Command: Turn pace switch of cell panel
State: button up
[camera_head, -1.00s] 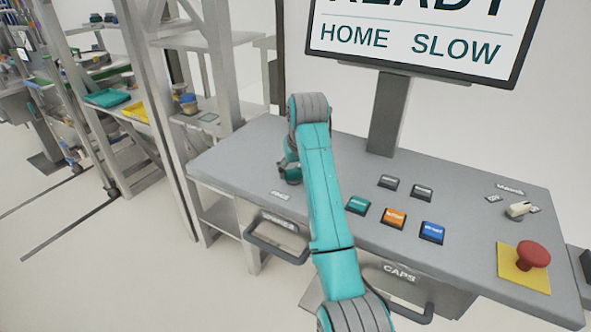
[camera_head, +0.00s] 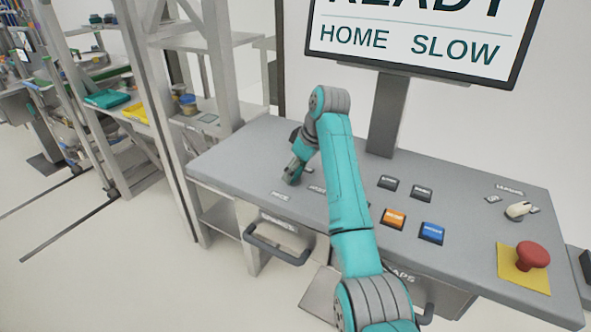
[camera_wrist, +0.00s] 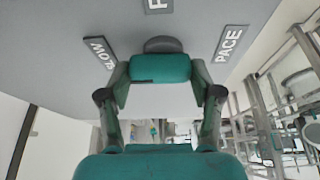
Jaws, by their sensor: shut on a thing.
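My gripper (camera_wrist: 160,68) is shut on the switch. In the head view my gripper (camera_head: 291,178) points down at the left part of the panel (camera_head: 235,160), behind the PACE label (camera_head: 281,195). The switch's pointing direction cannot be made out. The screen (camera_head: 415,38) reads HOME and SLOW.
To the right on the panel are grey buttons (camera_head: 388,182), an orange button (camera_head: 393,218), a blue button (camera_head: 432,232), a white knob (camera_head: 518,209) and a red mushroom button (camera_head: 533,254). A drawer handle (camera_head: 275,245) juts out at the front. A shelf frame (camera_head: 215,60) stands left.

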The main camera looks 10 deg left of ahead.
jog(key=shift+n, duration=0.4)
jog(key=o, duration=1.1)
jog(key=shift+o, duration=0.2)
notch_tip(320, 180, up, 10)
